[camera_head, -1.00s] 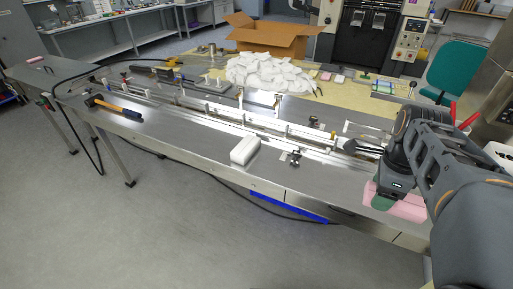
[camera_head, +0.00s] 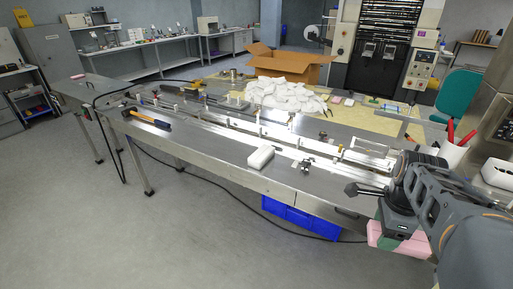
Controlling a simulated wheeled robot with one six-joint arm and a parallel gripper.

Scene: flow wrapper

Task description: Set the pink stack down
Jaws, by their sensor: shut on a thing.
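The pink stack (camera_head: 378,236) is at the lower right, held in my gripper (camera_head: 386,228). My gripper is shut on it, and a green finger pad shows against its left side. The gripper body and arm hide much of the stack's top and right side. The stack appears off the table, by the front edge of the steel table (camera_head: 225,150). I cannot tell its height or whether part of it overlaps the edge.
A white block (camera_head: 261,157) and a small black clamp (camera_head: 305,165) sit on the steel table. A hammer (camera_head: 147,118) lies at its left. White packs (camera_head: 285,95) are heaped behind the rails, before a cardboard box (camera_head: 285,66). Blue crates (camera_head: 300,217) stand below.

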